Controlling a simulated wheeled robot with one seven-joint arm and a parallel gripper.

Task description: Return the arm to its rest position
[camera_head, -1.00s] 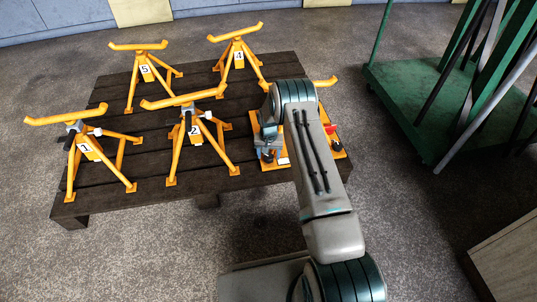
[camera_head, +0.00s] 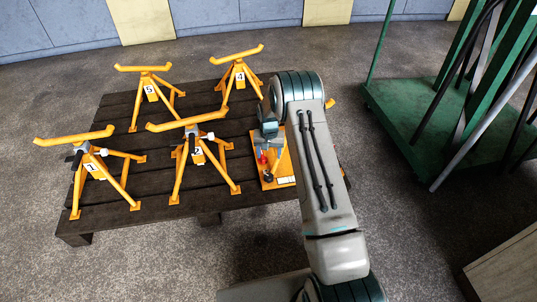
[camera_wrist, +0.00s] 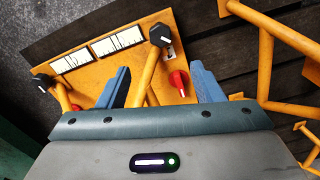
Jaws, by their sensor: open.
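My gripper (camera_wrist: 160,85) shows in the wrist view as two blue fingers standing apart. No object is seen held between them. An orange base plate (camera_wrist: 85,80) with black knobs (camera_wrist: 160,35), a red knob (camera_wrist: 180,82) and white labels lies beyond the fingers. An orange tube passes behind the gap between the fingers; I cannot tell how far away it is. In the head view my arm is raised and bent over the right part of the dark pallet (camera_head: 130,205), and it hides part of the orange plate (camera_head: 282,172). The fingertips are hard to make out there.
Orange stands numbered 1 (camera_head: 94,168), 2 (camera_head: 196,155), 4 (camera_head: 240,80) and 5 (camera_head: 151,92) stand on the pallet left of my arm. A green trolley (camera_head: 400,130) with upright bars stands at right. A pale cabinet (camera_head: 505,270) is at lower right. Grey floor lies between.

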